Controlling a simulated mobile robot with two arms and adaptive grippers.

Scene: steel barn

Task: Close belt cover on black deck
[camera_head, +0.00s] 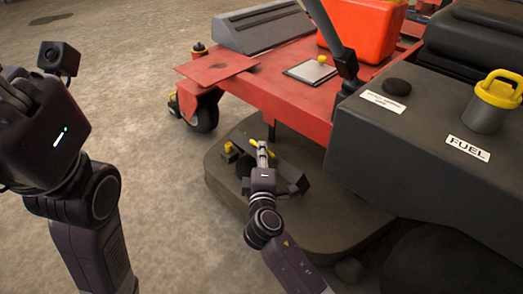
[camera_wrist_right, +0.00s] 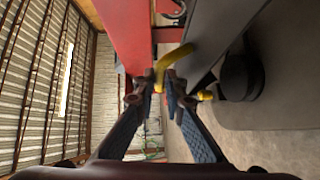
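The black deck (camera_head: 330,215) is the low, rounded dark plate under the red mower frame in the head view. My right gripper (camera_head: 262,148) is low over its far left part. In the right wrist view its fingertips (camera_wrist_right: 168,88) are close together on a yellow bent bar (camera_wrist_right: 174,57), which also shows in the head view (camera_head: 254,143). I cannot make out the belt cover's outline or how far it stands open. A black round part (camera_wrist_right: 240,76) is beside the fingers. My left gripper (camera_head: 18,95) is raised at the left edge, its fingers unclear.
A yellow knob (camera_head: 229,148) stands on the deck left of my right gripper. The red frame (camera_head: 285,85) and a caster wheel (camera_head: 203,115) are just beyond. The dark fuel tank (camera_head: 430,130) with a yellow-capped filler (camera_head: 497,92) overhangs at right. Concrete floor at left is clear.

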